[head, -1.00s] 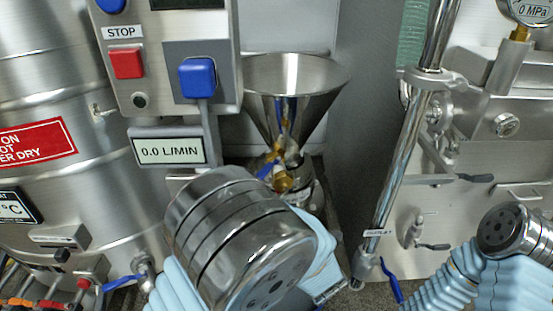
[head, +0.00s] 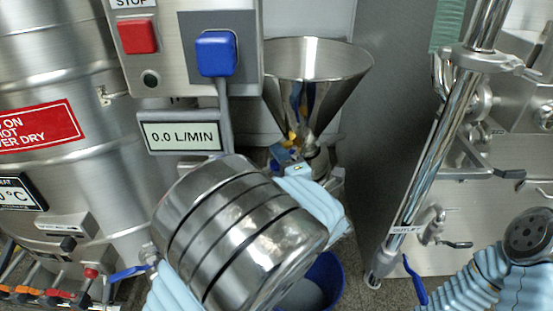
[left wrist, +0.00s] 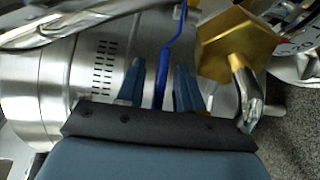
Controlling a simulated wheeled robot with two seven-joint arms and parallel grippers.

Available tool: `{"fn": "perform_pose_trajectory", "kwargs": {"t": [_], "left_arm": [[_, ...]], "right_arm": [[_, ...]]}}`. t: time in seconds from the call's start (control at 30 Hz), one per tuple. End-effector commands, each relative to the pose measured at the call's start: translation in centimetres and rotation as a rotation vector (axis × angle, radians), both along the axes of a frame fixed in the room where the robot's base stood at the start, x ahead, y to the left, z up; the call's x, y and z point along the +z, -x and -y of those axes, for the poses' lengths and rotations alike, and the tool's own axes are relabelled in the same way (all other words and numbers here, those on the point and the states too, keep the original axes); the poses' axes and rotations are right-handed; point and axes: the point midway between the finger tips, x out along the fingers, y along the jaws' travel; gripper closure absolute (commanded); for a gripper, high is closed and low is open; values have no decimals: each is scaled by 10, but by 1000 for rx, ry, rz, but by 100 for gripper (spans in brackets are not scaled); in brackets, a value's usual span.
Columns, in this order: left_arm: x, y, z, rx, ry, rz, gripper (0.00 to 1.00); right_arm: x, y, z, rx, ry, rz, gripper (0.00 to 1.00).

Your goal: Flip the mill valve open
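The mill valve is a brass body (head: 295,141) with a blue lever under the steel hopper (head: 318,75); my left arm partly hides it in the head view. In the left wrist view the blue lever (left wrist: 170,45) stands between the two fingers of my left gripper (left wrist: 160,70), with a small gap visible on each side. The fingers are apart. The brass hexagonal part (left wrist: 236,52) is just right of them. In the head view my left gripper is mostly hidden behind my arm, close to the valve. My right gripper is out of view; only part of that arm shows.
A blue bucket (head: 332,275) stands on the floor below. A steel tank (head: 60,75) is left, a chrome pipe (head: 435,150) right.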

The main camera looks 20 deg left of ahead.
Motion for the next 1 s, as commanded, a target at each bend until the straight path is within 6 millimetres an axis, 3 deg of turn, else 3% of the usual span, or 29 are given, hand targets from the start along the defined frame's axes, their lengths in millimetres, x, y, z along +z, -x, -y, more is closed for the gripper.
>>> {"fn": "perform_pose_trajectory", "kwargs": {"t": [0.4, 0.43, 0.67, 1.0], "left_arm": [[0, -10, -9, 0, -1, -1, 64], [0, -10, -9, 0, -1, -1, 65], [0, -9, -8, 0, -1, -1, 100], [0, -9, -8, 1, -1, -1, 100]], "right_arm": [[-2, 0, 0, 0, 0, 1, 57], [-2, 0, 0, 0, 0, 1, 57], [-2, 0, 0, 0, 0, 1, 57], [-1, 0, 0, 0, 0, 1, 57]]}}
